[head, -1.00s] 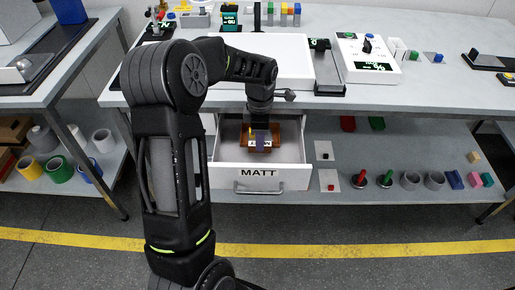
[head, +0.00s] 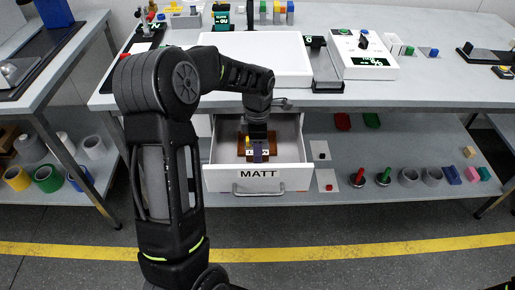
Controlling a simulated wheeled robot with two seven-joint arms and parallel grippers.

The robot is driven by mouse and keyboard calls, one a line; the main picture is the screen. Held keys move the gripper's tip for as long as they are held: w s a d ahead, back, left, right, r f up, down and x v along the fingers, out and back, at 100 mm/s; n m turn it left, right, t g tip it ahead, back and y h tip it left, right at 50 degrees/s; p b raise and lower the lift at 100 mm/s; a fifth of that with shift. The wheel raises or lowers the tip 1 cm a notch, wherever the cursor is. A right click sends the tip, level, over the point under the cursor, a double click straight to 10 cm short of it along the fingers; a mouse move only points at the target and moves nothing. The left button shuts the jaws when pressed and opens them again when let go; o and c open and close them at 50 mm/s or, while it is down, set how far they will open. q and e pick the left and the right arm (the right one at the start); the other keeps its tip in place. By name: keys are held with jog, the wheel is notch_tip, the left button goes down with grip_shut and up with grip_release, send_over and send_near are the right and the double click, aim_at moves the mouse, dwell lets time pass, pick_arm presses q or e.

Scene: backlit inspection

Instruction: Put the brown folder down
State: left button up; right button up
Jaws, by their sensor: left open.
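The brown folder (head: 241,152) is inside the open white drawer (head: 290,178) marked MATT. It shows only in part, with small yellow and white areas on it. My left gripper (head: 258,151) points straight down into the drawer, over the folder. It is open. The gripper's body and a dark purple part in front hide the folder's middle, and I cannot tell whether the fingers still touch it. The folder appears low in the drawer, around the drawer floor. My right gripper is not in view.
The drawer hangs under a grey workbench (head: 430,95) bearing a white tray (head: 282,72), a white device (head: 362,68) and small blocks. A lower shelf (head: 400,150) at right holds rings, pegs and blocks. The drawer's right side is free.

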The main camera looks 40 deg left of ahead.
pick_arm(q)
notch_tip(320, 180, up, 12)
jog(key=p, duration=0.1)
jog(key=shift+r, duration=0.2)
dwell(0.3)
jog(key=shift+f, duration=0.1)
dwell(0.5)
